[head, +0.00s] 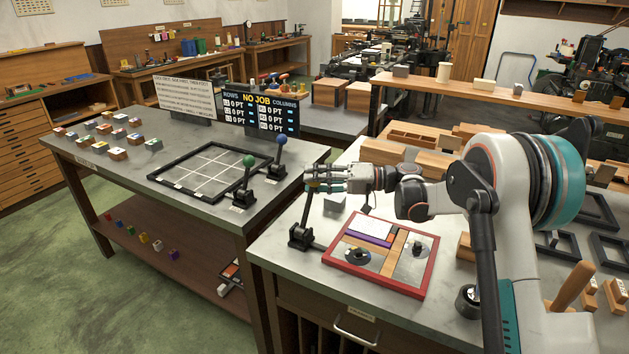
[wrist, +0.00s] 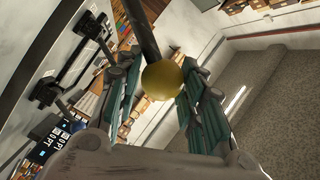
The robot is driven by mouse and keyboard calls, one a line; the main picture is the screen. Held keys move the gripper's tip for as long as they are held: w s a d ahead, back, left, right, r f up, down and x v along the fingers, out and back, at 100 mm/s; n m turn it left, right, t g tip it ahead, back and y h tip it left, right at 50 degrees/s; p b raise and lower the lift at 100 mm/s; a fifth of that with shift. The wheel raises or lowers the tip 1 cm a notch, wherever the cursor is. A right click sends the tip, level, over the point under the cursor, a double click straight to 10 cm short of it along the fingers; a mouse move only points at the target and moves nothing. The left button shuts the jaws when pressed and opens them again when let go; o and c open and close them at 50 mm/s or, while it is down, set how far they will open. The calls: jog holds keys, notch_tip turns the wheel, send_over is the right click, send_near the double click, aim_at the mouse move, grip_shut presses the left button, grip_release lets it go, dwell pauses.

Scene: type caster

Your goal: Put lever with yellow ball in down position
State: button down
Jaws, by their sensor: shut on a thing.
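The lever with the yellow ball has a black base (head: 301,237) on the near left of the right-hand table, left of a red-framed tray. Its dark rod (head: 307,209) rises steeply to my gripper (head: 320,180). The yellow ball (wrist: 162,80) sits between the teal finger pads of my gripper (wrist: 160,95) in the wrist view; the fingers hide it in the head view. My gripper is shut on the lever at its ball end. The exact contact of the pads is hard to see.
The red-framed tray (head: 330,260) holds wooden strips, a purple strip and round dark parts. A green-ball lever (head: 248,162) and a blue-ball lever (head: 281,140) stand upright beside a black grid frame (head: 173,183) on the left table. A black sign (head: 262,118) reads "NO JOB".

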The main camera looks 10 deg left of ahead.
jog(key=shift+f, duration=0.1)
jog(key=c, duration=1.1)
grip_release()
jog(key=shift+d, duration=0.1)
jog(key=d, duration=1.2)
jog(key=shift+w+r, duration=0.25)
jog(key=shift+a, duration=0.1)
